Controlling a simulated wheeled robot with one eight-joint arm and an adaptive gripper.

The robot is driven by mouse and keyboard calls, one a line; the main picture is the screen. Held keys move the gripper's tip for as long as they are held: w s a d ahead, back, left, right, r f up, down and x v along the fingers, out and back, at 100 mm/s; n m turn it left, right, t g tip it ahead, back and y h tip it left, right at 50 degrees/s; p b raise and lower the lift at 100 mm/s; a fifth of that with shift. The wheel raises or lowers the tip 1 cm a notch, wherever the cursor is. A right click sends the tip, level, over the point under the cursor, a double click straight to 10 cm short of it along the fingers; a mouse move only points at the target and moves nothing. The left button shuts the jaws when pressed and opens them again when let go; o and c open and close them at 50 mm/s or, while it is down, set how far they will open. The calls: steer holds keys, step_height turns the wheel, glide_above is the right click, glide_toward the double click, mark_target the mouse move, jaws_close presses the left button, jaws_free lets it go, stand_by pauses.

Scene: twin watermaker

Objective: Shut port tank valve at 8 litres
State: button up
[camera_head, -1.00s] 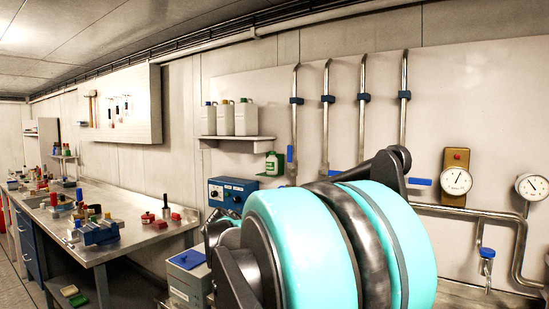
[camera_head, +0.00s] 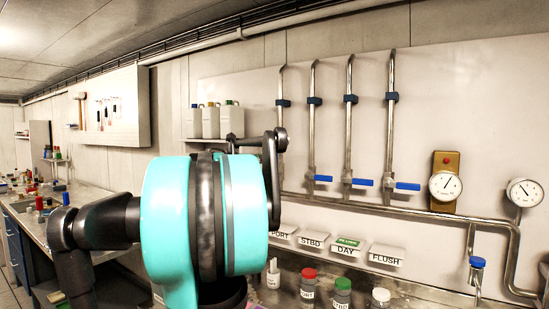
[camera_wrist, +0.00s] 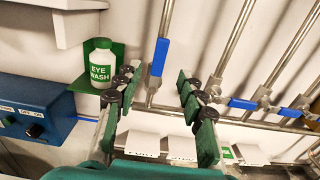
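In the wrist view my gripper (camera_wrist: 156,84) is open and empty, its two green-padded fingers apart. A blue valve handle (camera_wrist: 159,57) on the leftmost pipe shows between and beyond the fingers, in line with its pipe; I see no contact. In the head view my arm hides this handle. Three other blue handles (camera_head: 322,178), (camera_head: 362,182) and (camera_head: 407,186) stand crosswise to their pipes. Labels below read PORT (camera_head: 281,233), STBD (camera_head: 313,240), DAY (camera_head: 347,246) and FLUSH (camera_head: 385,254). A brass-backed dial (camera_head: 446,186) is too small to read surely.
An eye wash bottle (camera_wrist: 101,64) on a green bracket and a blue control box (camera_wrist: 37,112) stand left of my gripper. A second gauge (camera_head: 524,192) hangs at right. Several capped bottles (camera_head: 342,293) stand below the labels. A cluttered workbench (camera_head: 98,206) extends left.

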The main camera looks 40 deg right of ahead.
mark_target(275, 156)
steer(key=x, duration=1)
steer(key=shift+d, duration=0.35)
steer(key=shift+c, duration=0.2)
jaws_close()
